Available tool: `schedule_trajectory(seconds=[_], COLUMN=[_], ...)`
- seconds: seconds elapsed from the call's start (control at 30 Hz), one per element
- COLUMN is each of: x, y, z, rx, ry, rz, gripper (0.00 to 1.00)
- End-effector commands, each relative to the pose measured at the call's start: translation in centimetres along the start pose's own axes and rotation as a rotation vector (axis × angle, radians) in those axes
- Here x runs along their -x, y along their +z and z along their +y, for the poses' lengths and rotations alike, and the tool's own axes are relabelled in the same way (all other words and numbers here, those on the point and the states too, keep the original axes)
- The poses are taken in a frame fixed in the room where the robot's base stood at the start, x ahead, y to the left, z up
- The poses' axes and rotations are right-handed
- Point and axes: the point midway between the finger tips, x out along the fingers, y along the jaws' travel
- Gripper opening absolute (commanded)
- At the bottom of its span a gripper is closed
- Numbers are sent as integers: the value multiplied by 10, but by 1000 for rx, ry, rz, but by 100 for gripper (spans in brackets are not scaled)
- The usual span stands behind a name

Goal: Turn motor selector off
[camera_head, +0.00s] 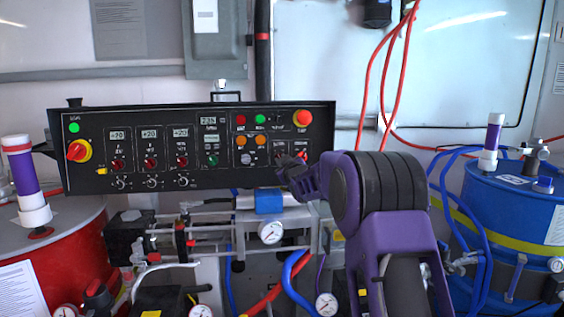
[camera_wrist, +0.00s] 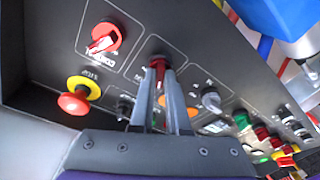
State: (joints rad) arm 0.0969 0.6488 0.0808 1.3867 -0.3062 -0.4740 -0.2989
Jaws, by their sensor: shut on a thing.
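The black control panel (camera_head: 215,185) spans the middle of the head view. My gripper (camera_head: 285,171) is at its lower right part, in front of the row of selectors. In the wrist view the panel appears turned over. There my gripper (camera_wrist: 164,88) has its two grey fingers closed on a selector with a red handle (camera_wrist: 158,66). Its label is too small to read, so I cannot confirm that it is the motor selector. In the head view this selector is largely hidden by my gripper.
Beside the held selector are a larger red selector (camera_wrist: 103,38), a grey knob (camera_wrist: 211,99) and a red stop button with a yellow ring (camera_wrist: 75,97). Gauges and hoses lie below the panel. A red drum (camera_head: 75,245) and a blue drum (camera_head: 520,215) flank it.

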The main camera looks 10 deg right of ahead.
Motion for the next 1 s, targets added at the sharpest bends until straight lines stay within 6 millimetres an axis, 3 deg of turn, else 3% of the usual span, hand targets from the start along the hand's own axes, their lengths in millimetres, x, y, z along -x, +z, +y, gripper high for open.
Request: schedule_trajectory(seconds=[0.37,0.4,0.57,1.0], x=[0,0,0,9], y=[-1,-1,-1,0], z=[1,1,0,0], rx=[8,8,7,5], ry=[0,0,0,-1], rz=[1,1,1,-1], gripper=[0,17,44,44])
